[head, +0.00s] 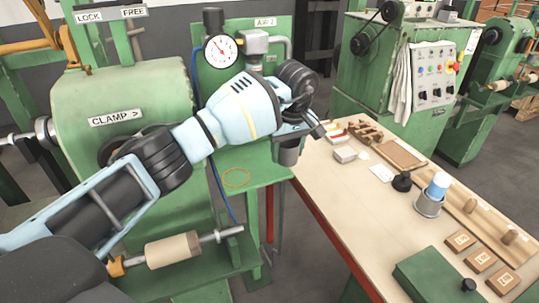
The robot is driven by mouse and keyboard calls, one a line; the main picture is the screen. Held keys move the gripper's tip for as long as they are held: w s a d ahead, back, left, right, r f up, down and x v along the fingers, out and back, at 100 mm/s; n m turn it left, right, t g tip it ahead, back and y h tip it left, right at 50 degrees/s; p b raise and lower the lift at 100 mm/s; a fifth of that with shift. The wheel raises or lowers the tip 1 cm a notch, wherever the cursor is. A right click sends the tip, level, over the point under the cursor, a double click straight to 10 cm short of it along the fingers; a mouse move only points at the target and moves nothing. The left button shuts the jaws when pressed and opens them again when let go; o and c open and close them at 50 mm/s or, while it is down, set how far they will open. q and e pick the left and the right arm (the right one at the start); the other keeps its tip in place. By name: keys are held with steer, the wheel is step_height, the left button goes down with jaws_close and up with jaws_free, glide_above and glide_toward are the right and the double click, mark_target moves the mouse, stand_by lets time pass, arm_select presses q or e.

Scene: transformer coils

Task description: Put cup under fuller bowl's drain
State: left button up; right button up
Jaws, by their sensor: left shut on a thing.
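My left gripper (306,131) is in front of the right part of the green panel marked AIR 2 (281,45). It is shut on a grey cup (288,154), of which only the lower part shows below the fingers. A round pressure gauge (221,50) and grey pipe fitting (256,42) show above my arm. My right gripper is not in view.
A workbench (335,205) at right carries a grey holder with a blue-white roll (431,199), a black knob-like part (401,182), wooden blocks (480,260) and a green box (435,275). An orange ring (236,178) lies on a green ledge.

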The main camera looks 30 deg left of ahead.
arm_select(q)
steer(key=shift+w+d+r, duration=0.1)
steer(key=shift+w+d, duration=0.25)
steer(key=shift+d, duration=0.2)
steer(key=shift+w+d+r, duration=0.1)
steer(key=shift+w+d, duration=0.2)
steer(key=shift+d, duration=0.2)
